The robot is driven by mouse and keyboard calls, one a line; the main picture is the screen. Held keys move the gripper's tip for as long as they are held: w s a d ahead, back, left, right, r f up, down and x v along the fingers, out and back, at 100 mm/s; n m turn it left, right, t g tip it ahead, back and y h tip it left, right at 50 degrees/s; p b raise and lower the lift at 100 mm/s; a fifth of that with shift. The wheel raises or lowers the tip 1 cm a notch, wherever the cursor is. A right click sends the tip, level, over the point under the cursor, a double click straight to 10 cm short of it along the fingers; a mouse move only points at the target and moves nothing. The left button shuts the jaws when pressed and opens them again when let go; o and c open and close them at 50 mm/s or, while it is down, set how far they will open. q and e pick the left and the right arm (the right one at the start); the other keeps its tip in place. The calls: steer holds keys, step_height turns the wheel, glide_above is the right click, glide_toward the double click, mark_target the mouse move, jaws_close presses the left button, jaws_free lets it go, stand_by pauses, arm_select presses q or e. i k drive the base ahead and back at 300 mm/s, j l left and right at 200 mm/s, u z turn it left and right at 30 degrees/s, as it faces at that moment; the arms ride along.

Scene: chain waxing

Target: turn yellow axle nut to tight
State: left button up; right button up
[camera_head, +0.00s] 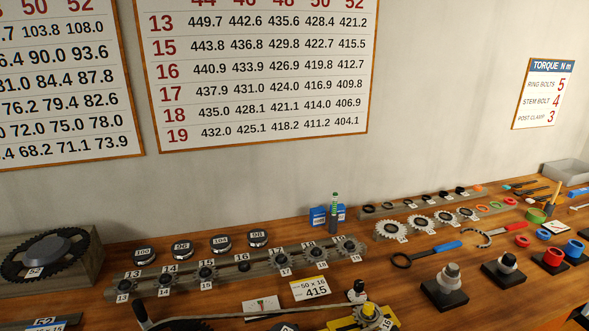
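A yellow fixture (344,325) is partly in view at the bottom edge, right of centre. A small sprocket (368,320) is on it, with a tag reading 16 beside it. A small yellowish nut-like piece (369,309) sits at the sprocket's middle; it is too small to tell whether it is the yellow axle nut or how tight it is. The lower part of the fixture is cut off by the frame. Neither of my grippers is in view.
Sprockets stand on a wooden rack (240,275) behind the fixture. A large chainring (45,254) is at left. Black-based posts (445,290) and a blue-handled tool (432,249) are at right. A chain (190,323) lies left of the fixture. Bare wood shows right of the fixture.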

mark_target(369, 308)
steer(key=i+l+u, duration=0.35)
steer(key=k+j+z, duration=0.1)
steer(key=z, duration=0.95)
